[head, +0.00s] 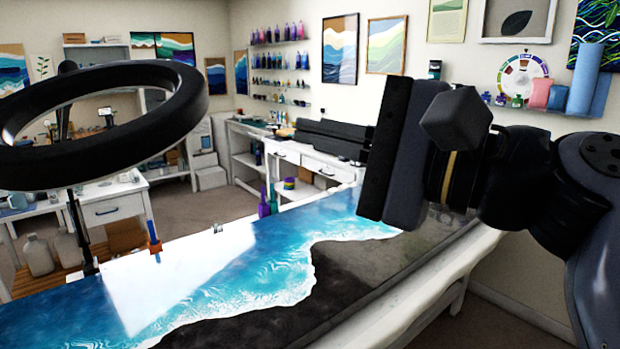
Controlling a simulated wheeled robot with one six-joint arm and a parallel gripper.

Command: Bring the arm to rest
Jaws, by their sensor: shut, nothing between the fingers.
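My arm reaches in from the right edge of the head view, held out level above the table. My gripper (298,133) points left, its long dark fingers close together, shut and empty. It is in the air, apart from the table surface. Below it lies the resin piece (220,265), with blue, turquoise and white wave patterns beside a dark grey area. A bright patch of light glares on it.
A black ring light (195,100) on a stand is close at the left. A small orange and blue item (154,245) stands at the table's far edge. White benches (300,170) and bottle shelves (280,42) are at the back.

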